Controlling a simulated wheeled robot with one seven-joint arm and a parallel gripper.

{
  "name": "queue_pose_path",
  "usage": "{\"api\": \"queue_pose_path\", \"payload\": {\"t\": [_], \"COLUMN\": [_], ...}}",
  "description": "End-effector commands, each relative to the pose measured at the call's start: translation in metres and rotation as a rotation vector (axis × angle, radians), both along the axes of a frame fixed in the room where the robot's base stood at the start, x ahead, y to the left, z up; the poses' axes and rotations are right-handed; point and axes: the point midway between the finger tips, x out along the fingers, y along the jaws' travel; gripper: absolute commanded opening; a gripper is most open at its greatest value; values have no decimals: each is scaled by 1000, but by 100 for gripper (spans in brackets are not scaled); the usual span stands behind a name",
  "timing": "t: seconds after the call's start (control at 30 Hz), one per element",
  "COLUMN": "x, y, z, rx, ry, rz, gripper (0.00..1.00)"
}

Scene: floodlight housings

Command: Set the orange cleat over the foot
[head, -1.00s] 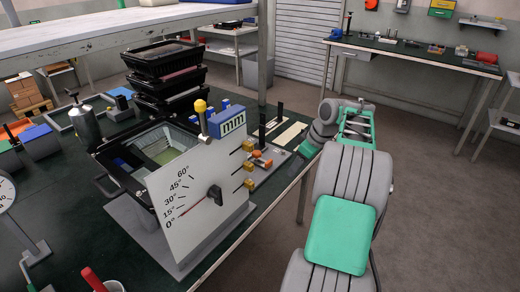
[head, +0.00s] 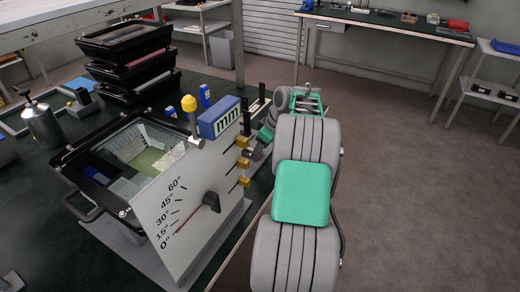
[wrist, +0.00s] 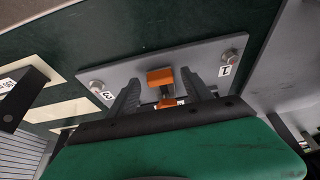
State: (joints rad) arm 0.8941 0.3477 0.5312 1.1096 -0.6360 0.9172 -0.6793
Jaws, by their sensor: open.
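In the wrist view an orange cleat (wrist: 160,77) sits on a grey plate, with a second orange part (wrist: 170,103) just below it and a small metal piece between. My gripper (wrist: 161,82) is open, one grey finger on each side of the orange parts. I cannot tell whether the fingers touch them. The cleat does not show there. I cannot make out the foot clearly.
The grey plate (wrist: 118,73) has a bolt near each end with number labels. Brass knobs (head: 243,163) stick out from the housing's side, close to my arm. A blue "mm" block (head: 220,118) stands above. Stacked black housings (head: 125,55) are behind.

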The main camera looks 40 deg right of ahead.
Motion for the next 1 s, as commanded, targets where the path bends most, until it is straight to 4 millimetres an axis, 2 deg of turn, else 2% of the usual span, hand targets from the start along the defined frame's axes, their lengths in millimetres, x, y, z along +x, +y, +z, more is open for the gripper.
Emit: {"api": "queue_pose_path", "payload": {"t": [0.27, 0.9, 1.0], "x": [2, 2, 1], "y": [1, 1, 1], "z": [-2, -1, -1], "rx": [-1, 0, -1], "ry": [-2, -1, 0], "rz": [1, 2, 2], "gripper": [57, 4, 0]}}
